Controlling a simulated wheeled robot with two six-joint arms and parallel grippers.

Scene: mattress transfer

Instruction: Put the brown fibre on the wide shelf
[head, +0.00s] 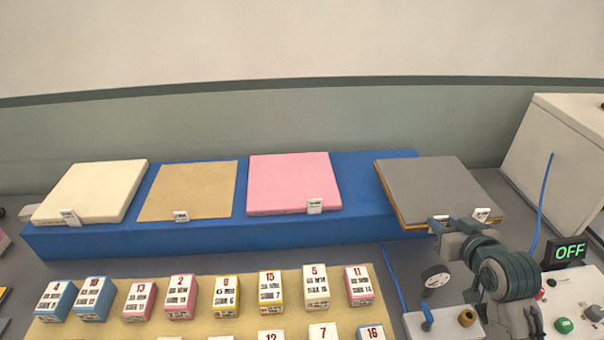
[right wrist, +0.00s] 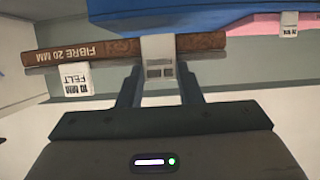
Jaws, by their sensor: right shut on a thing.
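The brown fibre (right wrist: 110,51) is a thin slab whose printed edge reads FIBRE 20 MM in the right wrist view. In the head view only a strip of its brown edge (head: 394,207) shows, under a grey felt sheet (head: 435,185). My right gripper (right wrist: 158,82) is shut on a white tab (right wrist: 158,50) at the fibre's front edge. In the head view the right gripper (head: 447,236) is at the front of this stack. The stack overlaps the right end of a long blue shelf (head: 200,236); I cannot tell whether it touches it. My left gripper is not in view.
A cream slab (head: 92,190), a tan sheet (head: 190,190) and a pink slab (head: 293,182) lie on the blue shelf. Several numbered blocks stand on a yellow mat (head: 240,315) in front. A white cabinet (head: 560,155) and an OFF display (head: 569,251) are at the right.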

